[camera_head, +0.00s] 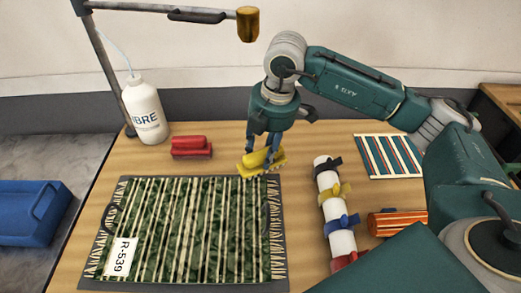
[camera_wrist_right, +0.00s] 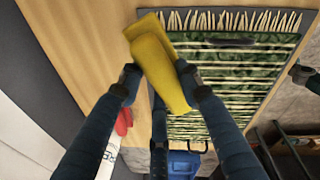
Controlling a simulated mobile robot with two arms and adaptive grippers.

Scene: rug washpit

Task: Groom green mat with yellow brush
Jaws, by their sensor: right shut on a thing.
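The green mat (camera_head: 190,235) with pale stripes and fringed ends lies on a dark grey board on the wooden table. A white tag reading R-539 (camera_head: 122,256) lies on its left end. My right gripper (camera_head: 268,150) is shut on the yellow brush (camera_head: 258,162), at the mat's far right corner. In the right wrist view the yellow brush (camera_wrist_right: 160,62) sits between the fingers, and the striped mat (camera_wrist_right: 235,75) shows behind it. I cannot tell whether the bristles touch the mat or board.
A red brush (camera_head: 191,146) and a white bottle (camera_head: 146,110) stand behind the mat. A white roll with coloured straps (camera_head: 335,205), an orange striped roll (camera_head: 396,222) and a small striped mat (camera_head: 388,155) lie to the right. A blue bin (camera_head: 30,212) is at left.

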